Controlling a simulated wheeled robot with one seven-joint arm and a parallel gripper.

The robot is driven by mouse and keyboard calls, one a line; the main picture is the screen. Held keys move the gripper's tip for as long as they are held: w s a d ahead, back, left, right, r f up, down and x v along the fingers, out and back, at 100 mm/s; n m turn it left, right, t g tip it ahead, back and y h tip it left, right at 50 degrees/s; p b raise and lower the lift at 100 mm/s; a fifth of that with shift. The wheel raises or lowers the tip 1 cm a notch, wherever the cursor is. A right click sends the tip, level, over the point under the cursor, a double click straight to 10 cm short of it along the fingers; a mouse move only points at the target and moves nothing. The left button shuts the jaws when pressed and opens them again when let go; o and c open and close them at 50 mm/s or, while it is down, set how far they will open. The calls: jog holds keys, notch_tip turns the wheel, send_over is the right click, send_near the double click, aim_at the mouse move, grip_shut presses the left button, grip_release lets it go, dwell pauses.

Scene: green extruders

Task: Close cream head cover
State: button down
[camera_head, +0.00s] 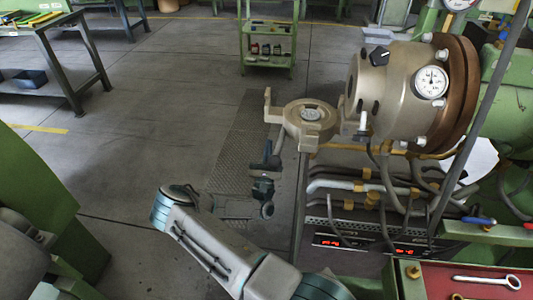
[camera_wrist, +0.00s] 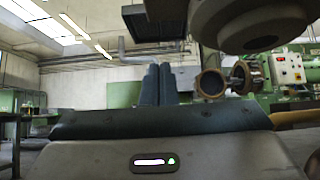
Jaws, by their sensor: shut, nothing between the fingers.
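The cream extruder head (camera_head: 395,92) with a round gauge is at the upper right of the head view. Its cream cover (camera_head: 310,118) is swung out to the left of the head, open, lying roughly flat with a lug at its left end. My gripper (camera_head: 268,153) is just below and left of the cover, apart from it as far as I can tell. In the wrist view its two dark fingers (camera_wrist: 156,78) stand together, shut and empty. A large round part, seemingly the cover's underside (camera_wrist: 225,12), hangs above and to the right of the fingers.
Hoses and pipes (camera_head: 370,188) run below the head. A red tray (camera_head: 490,283) with a wrench is at the lower right. A green machine (camera_head: 45,215) stands at the left. A green shelf cart (camera_head: 268,45) is further back. The floor left of the cover is clear.

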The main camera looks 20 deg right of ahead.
notch_tip(320, 180, up, 7)
jog(key=w+d+p, duration=0.1)
jog(key=w, duration=0.1)
jog(key=shift+w+d, duration=0.3)
jog(key=shift+d, duration=0.1)
jog(key=shift+r+p, duration=0.25)
jog(key=shift+p, duration=0.1)
